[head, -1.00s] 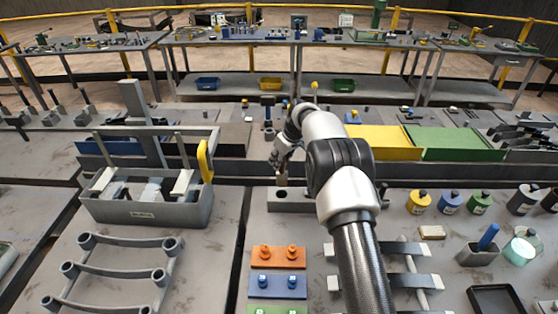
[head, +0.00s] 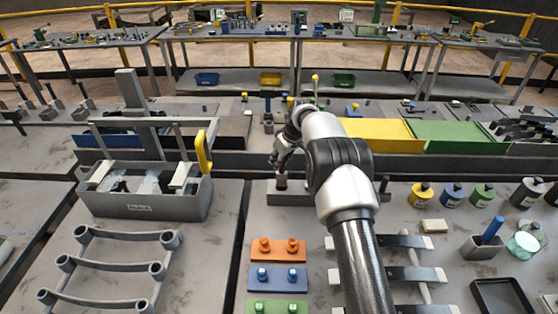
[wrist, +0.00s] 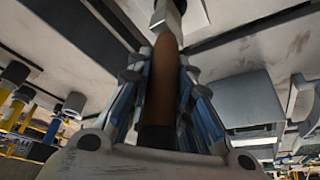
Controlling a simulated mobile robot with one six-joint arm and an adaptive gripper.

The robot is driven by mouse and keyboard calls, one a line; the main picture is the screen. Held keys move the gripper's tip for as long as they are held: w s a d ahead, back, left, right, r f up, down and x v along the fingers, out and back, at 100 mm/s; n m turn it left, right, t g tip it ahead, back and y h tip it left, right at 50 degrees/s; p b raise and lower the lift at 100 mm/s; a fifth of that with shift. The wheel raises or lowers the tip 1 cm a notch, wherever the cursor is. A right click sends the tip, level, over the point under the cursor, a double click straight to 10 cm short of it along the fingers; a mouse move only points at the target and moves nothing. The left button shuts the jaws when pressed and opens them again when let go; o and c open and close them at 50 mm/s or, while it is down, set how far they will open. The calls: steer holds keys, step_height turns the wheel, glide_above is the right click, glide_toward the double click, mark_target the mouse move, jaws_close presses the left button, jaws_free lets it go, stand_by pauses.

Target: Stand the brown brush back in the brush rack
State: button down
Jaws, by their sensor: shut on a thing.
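My gripper (head: 281,162) is shut on the brown brush (head: 281,183) above the grey brush rack (head: 300,198) left of my forearm. In the wrist view the brown handle of the brush (wrist: 163,85) lies lengthwise between the two fingers, with its dark part near the palm. In the head view the brush looks upright, its lower end at the top face of the rack. I cannot tell whether that end is inside a hole. My arm hides the right part of the rack.
A grey bin with a yellow handle (head: 203,152) stands to the left. Orange (head: 279,250) and blue (head: 277,279) peg plates lie in front of the rack. A holder with a blue-handled tool (head: 491,230) and several lidded jars stand to the right.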

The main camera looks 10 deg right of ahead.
mark_target(279, 173)
steer(key=shift+f+b, duration=2.35)
steer(key=shift+f, duration=0.9)
steer(key=c, duration=1.3)
jaws_free()
steer(key=shift+c, duration=0.2)
steer(key=shift+o, duration=0.2)
steer(key=o, duration=0.4)
steer(key=shift+o, duration=0.2)
steer(key=shift+r, duration=0.1)
steer(key=shift+r+p, duration=1.65)
steer(key=shift+r, duration=1.75)
